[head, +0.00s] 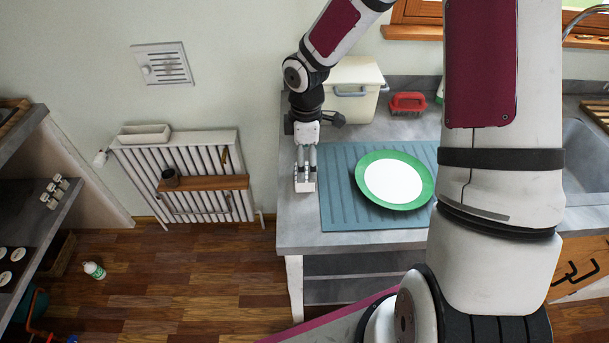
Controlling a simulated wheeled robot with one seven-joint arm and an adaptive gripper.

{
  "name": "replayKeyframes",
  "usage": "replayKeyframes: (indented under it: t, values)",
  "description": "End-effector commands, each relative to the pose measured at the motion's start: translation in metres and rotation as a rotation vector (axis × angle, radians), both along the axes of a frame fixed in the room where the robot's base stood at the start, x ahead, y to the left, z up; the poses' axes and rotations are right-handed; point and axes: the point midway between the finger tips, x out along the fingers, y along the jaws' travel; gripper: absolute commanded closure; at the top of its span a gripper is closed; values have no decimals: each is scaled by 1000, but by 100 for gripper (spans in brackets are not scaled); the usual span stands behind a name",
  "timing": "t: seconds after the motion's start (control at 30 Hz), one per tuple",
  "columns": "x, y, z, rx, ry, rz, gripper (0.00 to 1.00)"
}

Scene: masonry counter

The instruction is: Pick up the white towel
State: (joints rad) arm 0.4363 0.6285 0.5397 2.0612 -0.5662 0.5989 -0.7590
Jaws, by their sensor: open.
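My gripper (304,183) is open and points down over the left end of the grey counter (298,232), just left of the blue-grey ridged mat (338,215). I see nothing between its fingers, though the small view makes this hard to judge. I cannot make out a white towel anywhere in the head view. My arm covers part of the counter at the right, and what lies behind it is hidden.
A green-rimmed white plate (394,181) rests on the mat. A cream bin (355,75) and a red-handled brush (408,102) stand at the back. A sink (587,150) is at right. A radiator (185,180) with a wooden shelf stands left, with open floor before it.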

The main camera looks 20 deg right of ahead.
Motion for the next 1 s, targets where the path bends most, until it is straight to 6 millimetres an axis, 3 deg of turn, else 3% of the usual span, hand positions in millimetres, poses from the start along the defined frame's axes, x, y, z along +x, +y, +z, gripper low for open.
replayKeyframes:
  t: [0.3, 0.63, 0.67, 0.87, 1.0]
  values:
    - [-2, 3, -41, 1, 2, 0, 10]
    - [-1, 3, -49, 1, 0, -1, 10]
    - [-1, 3, -49, 1, 0, -1, 12]
    - [-1, 3, -49, 0, 0, -1, 58]
    - [-1, 3, -49, 0, 0, -1, 66]
